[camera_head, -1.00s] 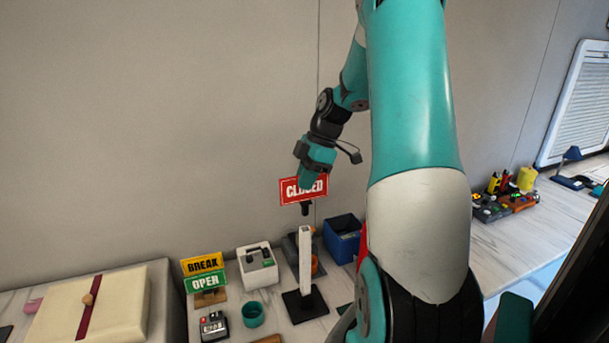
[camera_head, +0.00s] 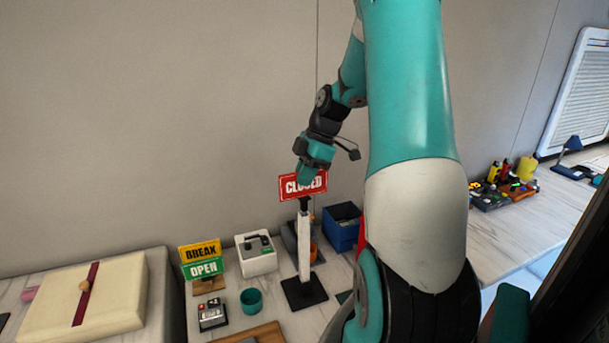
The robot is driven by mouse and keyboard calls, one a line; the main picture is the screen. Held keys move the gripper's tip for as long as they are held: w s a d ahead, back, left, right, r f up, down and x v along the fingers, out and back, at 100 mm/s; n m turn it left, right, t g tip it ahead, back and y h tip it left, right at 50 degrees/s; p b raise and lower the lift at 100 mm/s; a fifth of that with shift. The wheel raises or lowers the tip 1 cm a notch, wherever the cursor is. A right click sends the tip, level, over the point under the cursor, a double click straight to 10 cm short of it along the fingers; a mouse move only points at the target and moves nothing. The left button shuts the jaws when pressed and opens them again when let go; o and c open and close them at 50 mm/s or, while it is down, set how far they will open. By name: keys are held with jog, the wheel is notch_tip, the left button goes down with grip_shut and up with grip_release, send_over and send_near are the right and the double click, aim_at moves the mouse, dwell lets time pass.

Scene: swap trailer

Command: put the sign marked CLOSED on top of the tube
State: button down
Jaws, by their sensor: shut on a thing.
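The red sign marked CLOSED (camera_head: 290,189) is held upright by my gripper (camera_head: 307,175), which is shut on its upper part and covers some of the lettering. A short dark stem (camera_head: 304,203) hangs below the sign. The white tube (camera_head: 304,245) stands upright on a black square base on the table. The stem is right at the tube's top; I cannot tell whether it is inside the tube, touching it or just in front of or behind it.
A yellow BREAK sign (camera_head: 200,251) and a green OPEN sign (camera_head: 204,269) stand left of the tube. A white box (camera_head: 256,264), a teal cup (camera_head: 251,301), a small device (camera_head: 212,314) and a blue bin (camera_head: 342,229) are close around. A wrapped cream box (camera_head: 115,290) lies at far left.

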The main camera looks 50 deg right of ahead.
aim_at(302, 197)
jog(key=shift+f+b, duration=0.55)
jog(key=shift+b, duration=0.1)
dwell(0.8)
jog(key=shift+f+b, duration=0.35)
dwell(0.4)
jog(key=shift+f+b, duration=0.55)
jog(key=shift+f, duration=0.05)
jog(key=shift+f, duration=0.2)
jog(key=shift+f+b, duration=0.3)
jog(key=shift+b, duration=0.2)
jog(key=shift+f+b, duration=0.25)
jog(key=shift+b, duration=0.05)
dwell(0.6)
